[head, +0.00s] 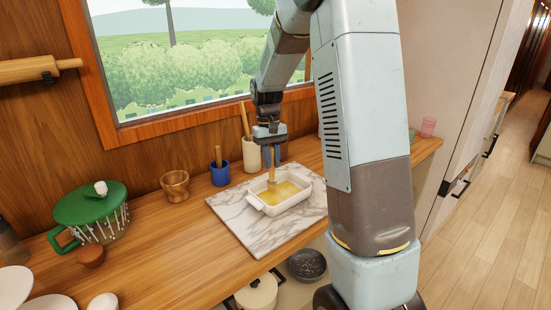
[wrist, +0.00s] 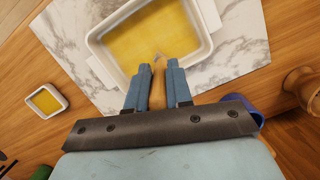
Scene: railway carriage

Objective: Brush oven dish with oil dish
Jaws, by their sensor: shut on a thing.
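The white oven dish (head: 288,205) stands on a marble board (head: 235,216), its floor covered with yellow oil. My gripper (head: 271,147) is above it, shut on a pale wooden-handled brush (head: 271,173) pointing down into the dish. In the wrist view, my gripper (wrist: 158,78) is at the dish's near side; the brush handle (wrist: 157,101) shows between the fingers and the tip lies over the yellow floor. Whether the bristles touch is hard to tell. The small white oil dish (wrist: 63,104) with yellow oil stands left of the board in the wrist view; my arm probably hides it in the head view.
A blue cup (head: 220,175), a cream holder (head: 251,156) and a wooden bowl (head: 175,186) stand behind the board. The window wall closes the back. Counter between pot and board is clear.

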